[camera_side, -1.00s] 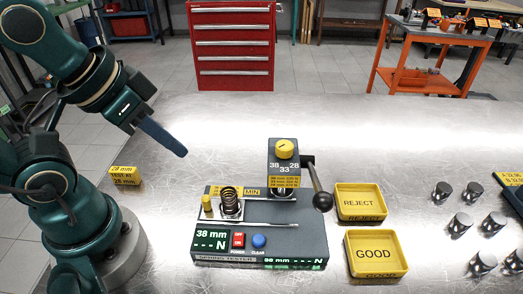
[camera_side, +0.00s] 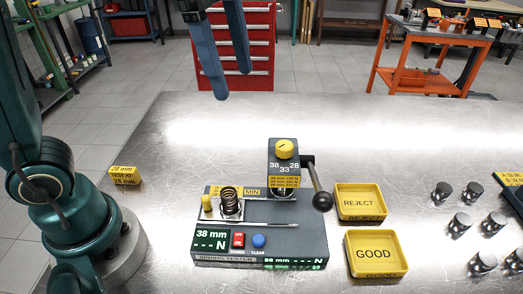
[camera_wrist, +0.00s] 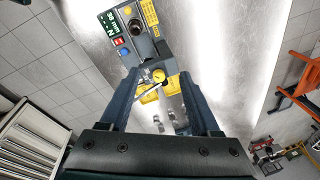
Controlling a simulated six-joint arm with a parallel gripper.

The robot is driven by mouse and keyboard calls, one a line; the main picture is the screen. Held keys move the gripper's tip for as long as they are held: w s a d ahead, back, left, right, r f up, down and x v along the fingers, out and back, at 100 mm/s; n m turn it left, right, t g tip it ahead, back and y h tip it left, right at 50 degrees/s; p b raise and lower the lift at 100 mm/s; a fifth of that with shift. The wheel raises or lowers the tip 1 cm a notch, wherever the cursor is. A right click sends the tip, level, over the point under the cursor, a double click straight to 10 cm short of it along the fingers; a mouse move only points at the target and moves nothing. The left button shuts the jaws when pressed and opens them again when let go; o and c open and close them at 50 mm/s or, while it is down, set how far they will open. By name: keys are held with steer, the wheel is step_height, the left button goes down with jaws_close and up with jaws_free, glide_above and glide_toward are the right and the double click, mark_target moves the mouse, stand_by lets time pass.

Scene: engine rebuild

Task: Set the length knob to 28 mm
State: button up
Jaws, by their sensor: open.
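The yellow length knob (camera_side: 285,148) sits on top of the dark post of the spring tester (camera_side: 313,245), above the marks 38, 33 and 28. The tester's green display (camera_side: 210,240) reads 38 mm with dashes before N. In the wrist view the knob (camera_wrist: 158,75) shows between my fingers, well beyond them. My gripper (camera_side: 232,97) is open and empty, high above and behind the tester, at the top of the side view. It also fills the lower part of the wrist view (camera_wrist: 157,105). A yellow card (camera_side: 124,176) reads 28 mm, test at 28 mm.
A dark lever with a ball (camera_side: 322,201) stands right of the post. A coil spring (camera_side: 229,200) stands on the tester. Yellow REJECT (camera_side: 359,188) and GOOD (camera_side: 377,240) trays are at its right. Several metal cylinders (camera_side: 460,223) stand farther right. The left bench is mostly clear.

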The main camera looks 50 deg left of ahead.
mark_target(285, 144)
steer(key=w+d+f+m+g, duration=0.1)
steer(key=w+d+f, duration=0.1)
steer(key=w+d+f+m+g, duration=0.1)
steer(key=w+d+f+m, duration=0.1)
steer(key=d+f, duration=0.1)
steer(key=shift+w+d+f, duration=0.15)
steer(key=shift+w+d, duration=0.1)
steer(key=shift+w, duration=0.1)
steer(key=shift+d+f, duration=0.1)
steer(key=shift+f, duration=2.5)
jaws_close()
